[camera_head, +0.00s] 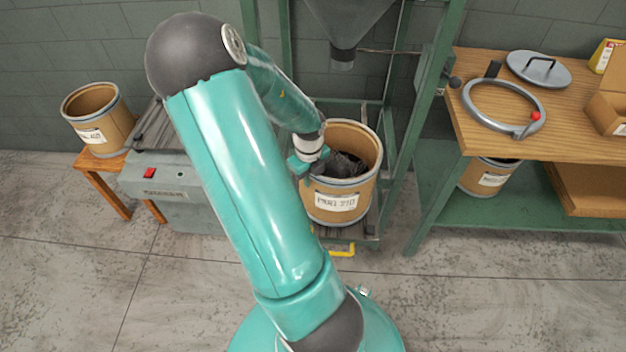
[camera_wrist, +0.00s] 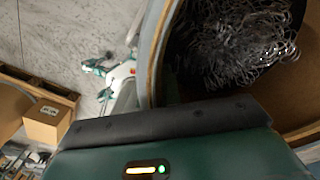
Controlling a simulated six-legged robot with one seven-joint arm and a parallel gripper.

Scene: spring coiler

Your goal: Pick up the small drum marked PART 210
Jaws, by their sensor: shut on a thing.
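The small drum marked PART 210 (camera_head: 340,204) is a tan fibre drum with metal bands and a white label. It stands upright and open under the hopper frame, with dark coiled springs (camera_head: 343,164) inside. My gripper (camera_head: 310,172) is at the drum's left rim and shut on it; the fingertips are partly hidden by the arm and rim. In the wrist view the drum's rim (camera_wrist: 153,45) runs down to the dark edge of my gripper (camera_wrist: 165,115), with tangled springs (camera_wrist: 240,45) inside the drum.
A grey hopper (camera_head: 343,25) hangs above the drum, between green frame posts (camera_head: 432,110). Another drum (camera_head: 98,118) stands on a wooden stand at left. A third (camera_head: 489,176) sits under the workbench (camera_head: 470,130), which holds a clamp ring (camera_head: 478,118) and a lid (camera_head: 538,68). The front floor is clear.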

